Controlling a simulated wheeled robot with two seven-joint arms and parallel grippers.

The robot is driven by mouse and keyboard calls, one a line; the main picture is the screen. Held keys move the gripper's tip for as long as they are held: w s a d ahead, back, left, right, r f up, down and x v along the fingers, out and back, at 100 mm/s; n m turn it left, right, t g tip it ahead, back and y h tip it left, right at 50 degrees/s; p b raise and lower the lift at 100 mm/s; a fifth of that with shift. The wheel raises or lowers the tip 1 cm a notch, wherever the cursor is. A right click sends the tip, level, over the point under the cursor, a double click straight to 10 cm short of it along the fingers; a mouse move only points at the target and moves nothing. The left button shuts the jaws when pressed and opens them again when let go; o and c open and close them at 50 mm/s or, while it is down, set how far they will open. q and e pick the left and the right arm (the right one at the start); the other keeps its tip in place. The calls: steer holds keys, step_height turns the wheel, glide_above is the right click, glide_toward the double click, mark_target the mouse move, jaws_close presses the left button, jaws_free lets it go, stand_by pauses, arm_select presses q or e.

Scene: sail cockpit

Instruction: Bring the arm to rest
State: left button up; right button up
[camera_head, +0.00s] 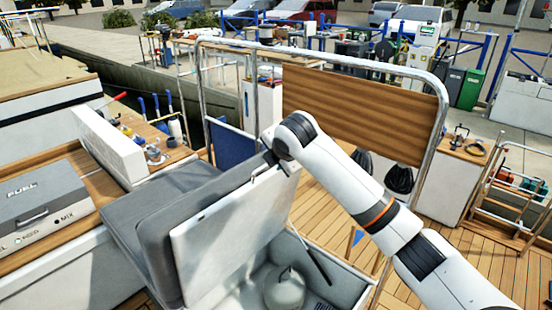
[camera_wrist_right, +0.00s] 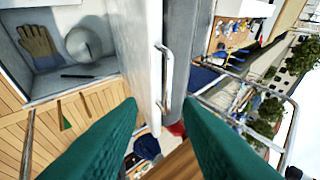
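My right arm (camera_head: 385,215) reaches in from the lower right, bent at the elbow, to the top edge of a raised seat locker lid (camera_head: 235,235). The lid is white inside with a grey cushion (camera_head: 165,205) on its other face, and stands tilted open. In the right wrist view my right gripper (camera_wrist_right: 160,115) has its green fingers spread apart. The lid's edge and its metal handle (camera_wrist_right: 163,75) show ahead between them; I cannot tell whether they touch. In the head view the fingers are hidden. My left gripper is not in view.
The open locker below the lid holds a round white fender (camera_head: 285,290), and a glove (camera_wrist_right: 38,45) shows in the wrist view. A metal rail frame with a wooden panel (camera_head: 355,110) stands behind my arm. Wooden deck (camera_head: 330,215) lies beside the locker.

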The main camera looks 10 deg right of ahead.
steer(key=s+a+f+m+g+y, duration=0.25)
steer(key=s+f+m, duration=0.65)
steer(key=s+f, duration=1)
steer(key=s+d+f+m+g+h, duration=0.15)
steer(key=s+d+m, duration=0.25)
steer(key=s, duration=0.4)
steer(key=s+d+f+m+h, duration=0.1)
steer(key=s+d+f+m, duration=0.3)
steer(key=s, duration=0.5)
steer(key=s+d+f+m+g+h, duration=0.1)
steer(key=s+d+f+m, duration=0.15)
steer(key=s+m, duration=0.4)
steer(key=s+f+n+g+b, duration=0.1)
steer(key=s+f, duration=0.1)
steer(key=f, duration=1.2)
steer(key=s+f+n+g+b, duration=0.1)
steer(key=s+f, duration=0.1)
steer(key=f, duration=1.2)
steer(key=s+d+f, duration=0.3)
steer(key=s+f, duration=1.2)
steer(key=shift+s+f+g, duration=0.25)
steer(key=shift+f+g, duration=0.1)
steer(key=shift+g, duration=0.05)
